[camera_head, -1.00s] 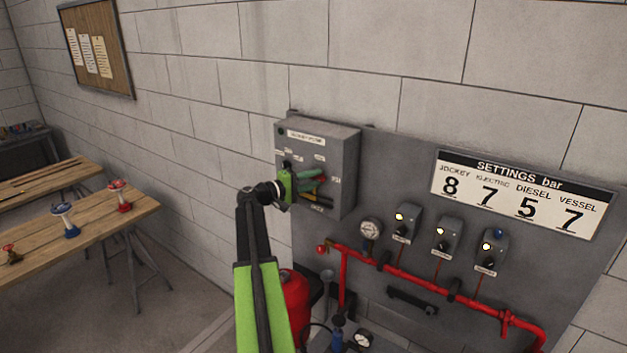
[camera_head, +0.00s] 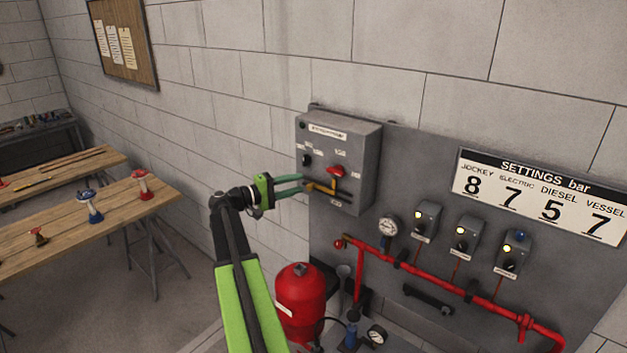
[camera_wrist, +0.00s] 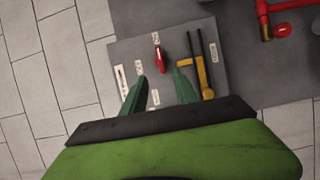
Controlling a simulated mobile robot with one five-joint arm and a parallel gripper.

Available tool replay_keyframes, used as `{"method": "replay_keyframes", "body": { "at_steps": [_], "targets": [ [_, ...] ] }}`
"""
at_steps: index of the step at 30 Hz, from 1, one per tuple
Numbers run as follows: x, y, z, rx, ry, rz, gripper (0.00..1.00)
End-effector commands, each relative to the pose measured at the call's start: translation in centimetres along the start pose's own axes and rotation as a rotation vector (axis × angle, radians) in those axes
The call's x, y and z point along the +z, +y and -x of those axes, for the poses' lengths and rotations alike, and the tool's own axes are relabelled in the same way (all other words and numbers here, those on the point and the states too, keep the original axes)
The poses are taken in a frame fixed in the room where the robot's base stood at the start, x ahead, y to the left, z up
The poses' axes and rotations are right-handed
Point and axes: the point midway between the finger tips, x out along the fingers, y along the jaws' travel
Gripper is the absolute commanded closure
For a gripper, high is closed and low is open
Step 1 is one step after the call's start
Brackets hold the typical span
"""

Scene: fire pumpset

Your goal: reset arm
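My gripper (camera_head: 304,184) is in front of the left side of a grey control box (camera_head: 362,140) on the wall panel. Its two green fingers are apart with nothing between them; the gap also shows in the wrist view (camera_wrist: 159,80). The box face carries a red handle (camera_head: 336,171), a yellow handle (camera_head: 322,188) and a black knob (camera_head: 306,160). In the wrist view the red handle (camera_wrist: 160,56) lies beyond the gap, and the yellow handle (camera_wrist: 208,78) is right of the right finger. I cannot tell whether the fingertips touch the box.
A red tank (camera_head: 300,300) stands below the box. Red pipe (camera_head: 435,280), a gauge (camera_head: 388,227) and small switch boxes (camera_head: 463,240) are on the panel to the right. A wooden bench (camera_head: 60,235) with valves stands left. Some floor between bench and tank is clear.

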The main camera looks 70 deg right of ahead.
Motion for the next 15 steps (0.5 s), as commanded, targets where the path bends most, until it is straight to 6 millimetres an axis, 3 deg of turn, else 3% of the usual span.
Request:
{"method": "replay_keyframes", "body": {
  "at_steps": [6,15],
  "targets": [
    [0.0,0.0,2.4,0.000,0.000,0.000,0.65],
    [0.0,0.0,2.5,0.000,0.000,0.000,0.65]
  ]
}}
